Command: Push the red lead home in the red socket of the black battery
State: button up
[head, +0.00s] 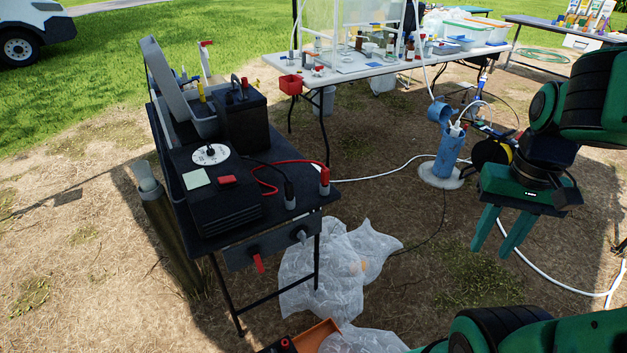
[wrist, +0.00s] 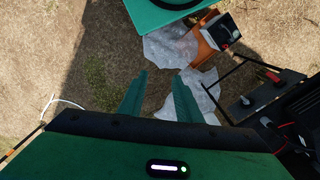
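The red lead (head: 292,163) curves over the black table to a red plug (head: 324,178), upright in a grey holder at the table's right end. A black box with a red fitting on top (head: 243,122), seemingly the battery, stands at the table's back. Its red socket cannot be made out clearly. Another dark box (wrist: 220,31) sits in an orange tray on the ground, so which is the battery is uncertain. My gripper (head: 491,252) is open and empty, in the air well right of the table. Its spread fingers also show in the wrist view (wrist: 160,76).
A black lead (head: 272,171) runs beside the red one. Clear plastic sheeting (head: 330,265) lies below. A blue pipe (head: 447,155) stands behind my gripper.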

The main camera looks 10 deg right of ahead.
jog(key=shift+o, duration=1.2)
jog(key=shift+s+r, duration=0.15)
jog(key=shift+s, duration=0.15)
jog(key=n+t+y, duration=0.5)
jog(key=n+t, duration=0.6)
jog(key=t, duration=0.3)
send_near(326, 173)
jog(key=a+x, duration=0.1)
jog(key=x, duration=0.4)
jog(key=shift+s+d+r+m+h, duration=0.1)
jog(key=shift+d+m+h, duration=0.2)
jog(key=shift+d+m, duration=0.1)
jog(key=shift+w, duration=0.25)
jog(key=x, duration=0.4)
jog(key=shift+w+a, duration=0.1)
jog(key=shift+w, duration=0.1)
jog(key=shift+d+x, duration=0.15)
jog(key=shift+x, duration=1.35)
jog(key=shift+d+x, duration=0.1)
jog(key=shift+x, duration=1.4)
grip_shut()
